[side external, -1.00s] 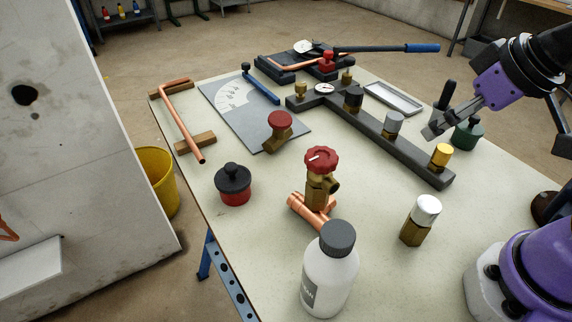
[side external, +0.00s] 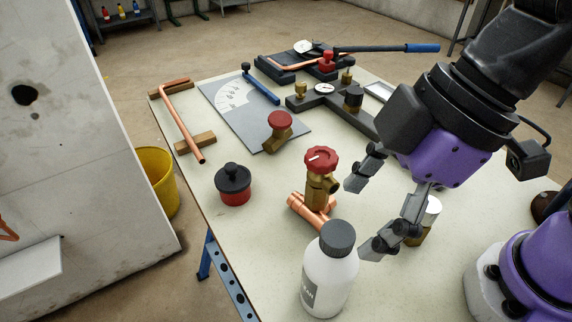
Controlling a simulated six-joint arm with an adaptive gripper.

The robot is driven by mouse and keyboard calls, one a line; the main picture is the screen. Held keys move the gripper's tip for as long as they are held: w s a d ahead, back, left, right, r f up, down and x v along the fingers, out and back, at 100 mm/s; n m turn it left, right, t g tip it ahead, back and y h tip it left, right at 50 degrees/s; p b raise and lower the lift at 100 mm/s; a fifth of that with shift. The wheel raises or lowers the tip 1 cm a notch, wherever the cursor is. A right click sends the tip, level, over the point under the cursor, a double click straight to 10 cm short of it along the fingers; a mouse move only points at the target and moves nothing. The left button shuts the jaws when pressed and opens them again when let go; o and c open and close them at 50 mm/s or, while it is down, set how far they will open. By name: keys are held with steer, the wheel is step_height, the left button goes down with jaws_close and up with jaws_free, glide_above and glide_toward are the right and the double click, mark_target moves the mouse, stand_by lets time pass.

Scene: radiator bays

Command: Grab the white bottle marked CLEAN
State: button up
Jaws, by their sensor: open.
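A white bottle (side external: 326,276) with a dark grey screw cap stands upright at the near edge of the table. A grey label shows on its lower left side; only its last letters are readable. My gripper (side external: 361,219) is open and empty. Its fingers point left and down, to the right of the bottle and above the table. In this view the nearer fingertip lies close to the bottle's right side below the cap; whether they touch I cannot tell. The other fingertip is beside the red-handled valve, farther back.
A brass valve with a red handwheel (side external: 320,165) and copper pipe stubs (side external: 303,211) stand just behind the bottle. A silver-capped brass fitting (side external: 427,221) is partly hidden behind my gripper. A red pot with a black lid (side external: 234,186) stands left. The table (side external: 250,235) is bare between pot and bottle.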

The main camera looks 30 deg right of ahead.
mark_target(340, 233)
steer(key=x, duration=0.5)
steer(key=shift+a+r, duration=0.1)
steer(key=shift+a, duration=0.05)
jaws_close()
steer(key=shift+r, duration=0.1)
